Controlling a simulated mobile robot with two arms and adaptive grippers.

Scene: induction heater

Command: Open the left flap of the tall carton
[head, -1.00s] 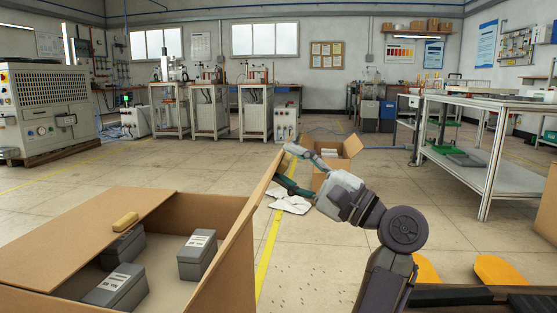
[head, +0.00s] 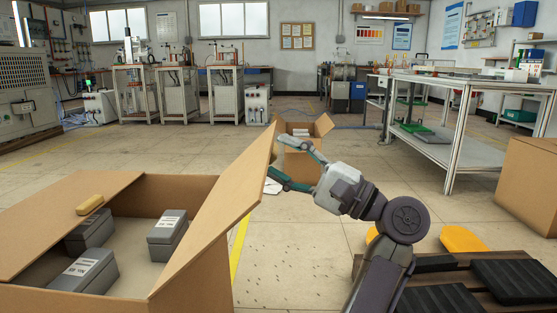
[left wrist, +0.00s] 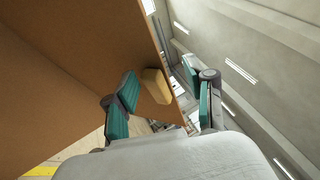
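A large brown carton (head: 190,200) stands open at the lower left of the head view. Its left-hand flap (head: 50,225) slopes over part of the opening and bears a tan block (head: 90,205). Its right-hand flap (head: 215,215) stands raised and leans outward to the right. My left gripper (head: 276,159) is at this flap's outer edge with its fingers apart. In the left wrist view the brown panel (left wrist: 75,50) reaches between the spread fingers of the gripper (left wrist: 160,102), and a tan block (left wrist: 156,86) shows against it. Contact is unclear. My right gripper is not in view.
Grey labelled boxes (head: 85,272) lie inside the carton. A smaller open carton (head: 300,150) stands on the floor beyond my gripper. A closed carton (head: 528,185) and a pallet with black pieces (head: 520,280) are at the right.

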